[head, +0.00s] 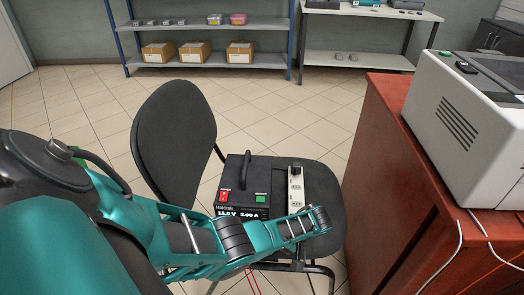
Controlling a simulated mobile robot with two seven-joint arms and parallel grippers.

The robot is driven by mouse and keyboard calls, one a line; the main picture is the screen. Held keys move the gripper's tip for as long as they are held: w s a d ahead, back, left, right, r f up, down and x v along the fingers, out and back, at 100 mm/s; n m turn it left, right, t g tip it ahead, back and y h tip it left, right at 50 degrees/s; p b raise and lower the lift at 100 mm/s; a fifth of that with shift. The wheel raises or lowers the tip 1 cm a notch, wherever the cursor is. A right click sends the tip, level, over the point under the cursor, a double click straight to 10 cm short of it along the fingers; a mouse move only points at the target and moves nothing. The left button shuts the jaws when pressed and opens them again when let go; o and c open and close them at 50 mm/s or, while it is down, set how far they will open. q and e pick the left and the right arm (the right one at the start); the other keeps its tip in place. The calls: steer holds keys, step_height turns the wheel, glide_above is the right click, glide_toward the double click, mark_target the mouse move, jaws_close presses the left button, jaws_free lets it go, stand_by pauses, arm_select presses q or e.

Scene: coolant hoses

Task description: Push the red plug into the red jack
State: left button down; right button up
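The black power supply box (243,183) stands on the seat of a dark office chair (322,196). It has a top handle, a red switch, a green part and a lit readout on its front. My teal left arm crosses in front of the box's lower front and hides that part, where any jacks would be. No red plug or red jack can be made out. Thin red leads (254,283) hang below the arm, their ends hidden. I see no fingertips of my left gripper, and my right gripper is not in view.
A white power strip (296,190) with a black plug in its far end lies right of the box. A red-brown cabinet (385,160) with a white printer (465,125) stands close on the right, with loose cables. Shelves (215,62) stand at the back; the tiled floor between is clear.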

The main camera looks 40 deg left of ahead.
arm_select(q)
steer(key=c, duration=1)
jaws_free()
steer(key=shift+o, duration=0.2)
steer(key=shift+o, duration=1.3)
steer(key=shift+d+r, duration=0.1)
steer(key=d+r+p, duration=0.3)
steer(key=d+r, duration=0.1)
steer(key=d, duration=0.1)
steer(key=shift+w+p, duration=0.2)
steer(key=shift+p, duration=0.2)
